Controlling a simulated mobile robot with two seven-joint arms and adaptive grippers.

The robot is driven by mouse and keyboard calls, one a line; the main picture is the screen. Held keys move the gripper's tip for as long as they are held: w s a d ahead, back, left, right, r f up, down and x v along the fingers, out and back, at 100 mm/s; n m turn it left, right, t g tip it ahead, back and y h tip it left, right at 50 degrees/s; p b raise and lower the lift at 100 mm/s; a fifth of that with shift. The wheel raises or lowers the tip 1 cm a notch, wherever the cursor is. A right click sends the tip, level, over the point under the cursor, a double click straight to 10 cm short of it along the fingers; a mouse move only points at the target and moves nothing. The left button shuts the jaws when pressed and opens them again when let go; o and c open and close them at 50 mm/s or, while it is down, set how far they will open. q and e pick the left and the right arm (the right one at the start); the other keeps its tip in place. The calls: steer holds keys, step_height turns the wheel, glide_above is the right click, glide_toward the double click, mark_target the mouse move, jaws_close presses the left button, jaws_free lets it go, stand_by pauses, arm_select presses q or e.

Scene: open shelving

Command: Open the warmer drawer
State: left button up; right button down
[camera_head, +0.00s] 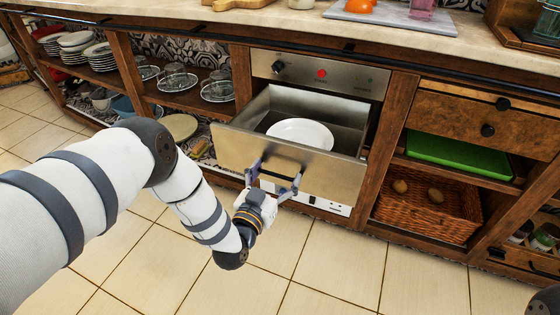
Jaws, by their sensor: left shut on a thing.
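The warmer drawer (228,153) is a steel drawer under a control panel (318,74) with a black knob and a red light. It stands pulled out from the cabinet, and its inside shows. A white plate (301,133) lies in it. My left gripper (275,172) is at the middle of the drawer's front panel, with its fingers shut at the handle. The fingers partly hide the handle. My right gripper is not in view; only a dark piece shows at the lower right edge.
Open shelves with stacked plates (100,55) and glass lids (178,80) are at the left. At the right are a wooden drawer (465,118), a green tray (457,153) and a wicker basket (425,212). The counter (290,17) runs above. The tiled floor in front is clear.

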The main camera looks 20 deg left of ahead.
arm_select(q)
steer(key=shift+s+a, duration=0.15)
steer(key=shift+s, duration=0.75)
steer(key=o, duration=1.7)
steer(key=s, duration=1.2)
steer(key=shift+a, duration=0.15)
steer(key=shift+r+p, duration=0.1)
steer(key=shift+p, duration=0.2)
